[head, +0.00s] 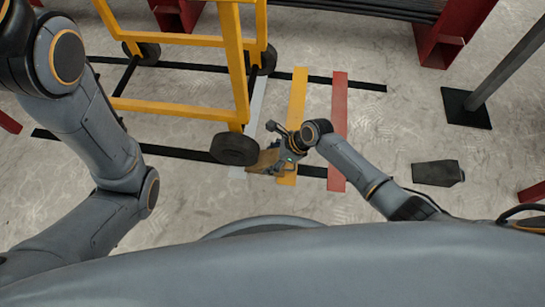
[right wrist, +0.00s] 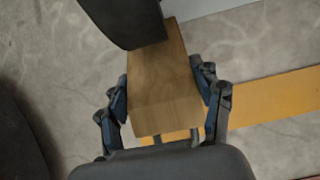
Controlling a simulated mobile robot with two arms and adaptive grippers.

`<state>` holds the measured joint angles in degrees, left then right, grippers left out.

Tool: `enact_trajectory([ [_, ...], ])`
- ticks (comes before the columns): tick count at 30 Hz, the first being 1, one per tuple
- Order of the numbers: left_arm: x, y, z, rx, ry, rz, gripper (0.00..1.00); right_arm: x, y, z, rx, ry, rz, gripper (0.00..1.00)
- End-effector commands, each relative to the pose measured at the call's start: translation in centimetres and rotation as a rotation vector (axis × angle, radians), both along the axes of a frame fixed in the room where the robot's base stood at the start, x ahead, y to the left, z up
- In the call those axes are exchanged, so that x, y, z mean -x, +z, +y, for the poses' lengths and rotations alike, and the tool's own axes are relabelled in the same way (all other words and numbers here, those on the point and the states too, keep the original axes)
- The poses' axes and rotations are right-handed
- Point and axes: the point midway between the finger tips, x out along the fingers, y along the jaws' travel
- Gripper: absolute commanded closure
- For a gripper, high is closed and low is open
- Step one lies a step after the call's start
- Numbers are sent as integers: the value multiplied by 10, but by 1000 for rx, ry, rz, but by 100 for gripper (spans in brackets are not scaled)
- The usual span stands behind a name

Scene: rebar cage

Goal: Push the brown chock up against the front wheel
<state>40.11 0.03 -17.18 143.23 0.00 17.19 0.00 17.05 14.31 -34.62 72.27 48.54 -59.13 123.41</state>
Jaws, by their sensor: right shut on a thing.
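The brown chock (head: 263,160) is a wooden block on the floor beside the front wheel (head: 235,149) of the yellow cart (head: 238,65). My right gripper (head: 277,158) is shut on it from the right side. In the right wrist view the chock (right wrist: 165,85) sits between both fingers, and the dark wheel (right wrist: 125,18) overlaps its far end. The chock is at the wheel or very close; I cannot tell whether they touch. My left arm shows at the left of the head view, but its gripper is out of the picture.
A yellow stripe (head: 298,95), a red stripe (head: 339,115) and black lines mark the floor. A dark block (head: 437,173) lies at the right. A grey post on a black base (head: 467,108) stands behind it. The floor between them is clear.

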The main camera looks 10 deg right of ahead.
Motion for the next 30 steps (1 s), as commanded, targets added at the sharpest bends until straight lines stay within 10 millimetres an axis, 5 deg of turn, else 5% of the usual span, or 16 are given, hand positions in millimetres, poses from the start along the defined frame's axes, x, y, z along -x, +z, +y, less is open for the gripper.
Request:
enact_trajectory([
  [5, 0, 0, 0, 0, 0, 0, 12, -1, 2, 4, -8, -2, -5, 74],
  [6, 0, 0, 0, 0, 0, 0, 12, -1, 2, 4, -8, -2, -5, 32],
  [10, 0, 0, 0, 0, 0, 0, 12, -1, 1, 4, -8, -2, -5, 8],
  [22, -1, 0, 1, 3, -2, 4, 12, 0, 3, 0, -5, -1, -2, 8],
  [30, 0, 0, 0, 1, -1, 2, 12, 5, 37, -20, -5, 0, -6, 8],
])
